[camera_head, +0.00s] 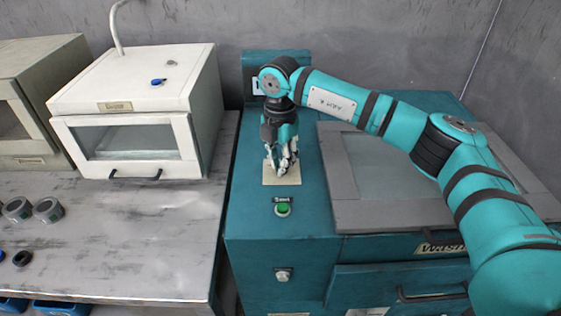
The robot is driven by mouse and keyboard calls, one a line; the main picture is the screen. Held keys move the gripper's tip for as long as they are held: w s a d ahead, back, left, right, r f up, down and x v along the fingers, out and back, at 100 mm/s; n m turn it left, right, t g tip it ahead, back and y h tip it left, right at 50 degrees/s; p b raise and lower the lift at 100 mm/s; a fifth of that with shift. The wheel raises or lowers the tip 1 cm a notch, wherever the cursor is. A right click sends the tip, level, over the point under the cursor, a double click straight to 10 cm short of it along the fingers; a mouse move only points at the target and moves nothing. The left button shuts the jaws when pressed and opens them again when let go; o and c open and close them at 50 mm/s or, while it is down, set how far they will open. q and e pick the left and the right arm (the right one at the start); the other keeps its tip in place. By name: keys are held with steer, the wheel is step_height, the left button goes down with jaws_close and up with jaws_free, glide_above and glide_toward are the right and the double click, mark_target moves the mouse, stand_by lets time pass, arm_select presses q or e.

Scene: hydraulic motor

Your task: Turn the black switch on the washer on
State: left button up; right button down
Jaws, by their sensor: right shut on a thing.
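The teal washer (285,249) fills the middle and right of the head view. A cream plate (270,180) lies on its top, left of the glass-windowed lid. My right gripper (281,168) points down over this plate, with its fingers closed together. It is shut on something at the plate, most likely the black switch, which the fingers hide. I cannot see which way the switch is turned. My left gripper is not in view.
A green button (282,209) sits on the washer top in front of the plate. A white box-shaped machine (140,110) with a blue knob stands on the grey table (150,222) at left. Several grey round parts (47,210) lie on that table.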

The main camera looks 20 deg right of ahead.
steer(key=shift+w+m, duration=0.1)
steer(key=shift+m, duration=0.5)
steer(key=shift+r, duration=0.1)
steer(key=c, duration=1.3)
jaws_free()
steer(key=shift+c, duration=0.2)
step_height(320, 180, up, 12)
